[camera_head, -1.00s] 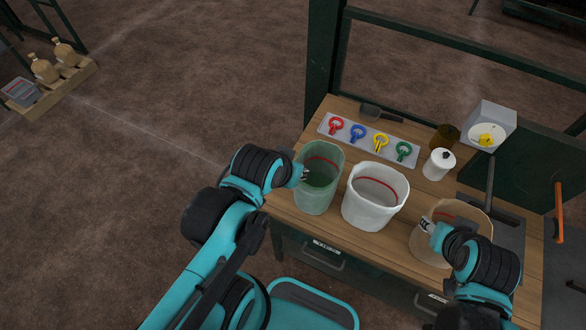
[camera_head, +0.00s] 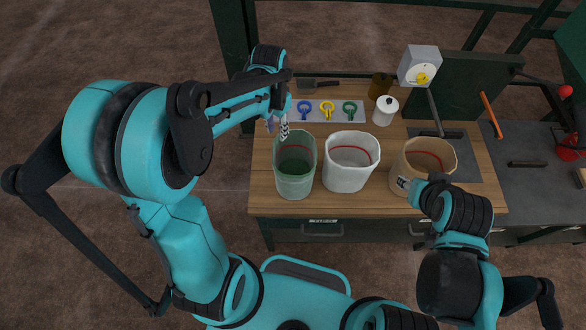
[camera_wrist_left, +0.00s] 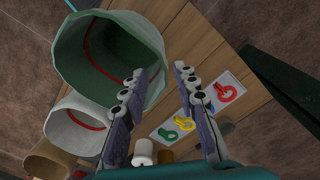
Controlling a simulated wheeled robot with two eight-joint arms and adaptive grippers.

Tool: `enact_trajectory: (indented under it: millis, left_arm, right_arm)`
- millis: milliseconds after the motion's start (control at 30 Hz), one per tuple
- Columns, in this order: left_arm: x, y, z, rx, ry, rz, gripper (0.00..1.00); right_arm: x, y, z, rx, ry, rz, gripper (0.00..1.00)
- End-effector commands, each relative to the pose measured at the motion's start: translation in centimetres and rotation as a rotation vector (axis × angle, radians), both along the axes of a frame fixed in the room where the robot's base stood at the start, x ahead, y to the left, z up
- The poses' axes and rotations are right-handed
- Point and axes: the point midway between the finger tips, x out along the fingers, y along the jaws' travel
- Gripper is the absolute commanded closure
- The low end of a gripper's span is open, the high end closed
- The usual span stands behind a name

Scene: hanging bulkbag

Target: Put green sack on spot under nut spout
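The green sack (camera_head: 294,166) stands open and upright at the left of a row of sacks on the wooden bench. It also shows in the left wrist view (camera_wrist_left: 82,75). My left gripper (camera_head: 283,130) is at its far rim in the head view. In the left wrist view its fingers (camera_wrist_left: 158,75) are spread apart with nothing between them, and one finger overlaps the sack's rim. My right gripper (camera_head: 412,186) is at the front left of the tan sack (camera_head: 428,158); its fingers are too hidden to read. I cannot make out a nut spout or a marked spot.
A white sack (camera_head: 350,162) stands close beside the green one. Behind are a tray of coloured rings (camera_head: 338,111), a white canister (camera_head: 385,110) and a brown jar (camera_head: 380,86). A grey box with a yellow knob (camera_head: 419,66) stands behind the tan sack.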

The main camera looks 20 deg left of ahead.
Motion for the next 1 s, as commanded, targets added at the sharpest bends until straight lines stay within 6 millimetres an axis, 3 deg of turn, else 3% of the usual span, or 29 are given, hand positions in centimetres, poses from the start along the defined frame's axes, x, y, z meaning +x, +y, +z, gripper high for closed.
enact_trajectory:
  millis: [600, 900, 1000]
  left_arm:
    - [-0.2, 0.2, -7.6, -0.001, 0.008, -0.005, 0.71]
    - [-0.2, 0.2, -8.0, -0.001, 0.008, -0.005, 0.71]
    - [-0.2, 0.2, -8.0, -0.001, 0.008, -0.005, 0.97]
  right_arm:
    - [0.0, 0.0, -2.0, 0.000, 0.000, 0.000, 0.60]
    - [0.0, 0.0, -2.0, 0.000, 0.000, 0.000, 0.60]
    - [0.0, 0.0, -2.0, 0.000, 0.000, 0.000, 0.60]
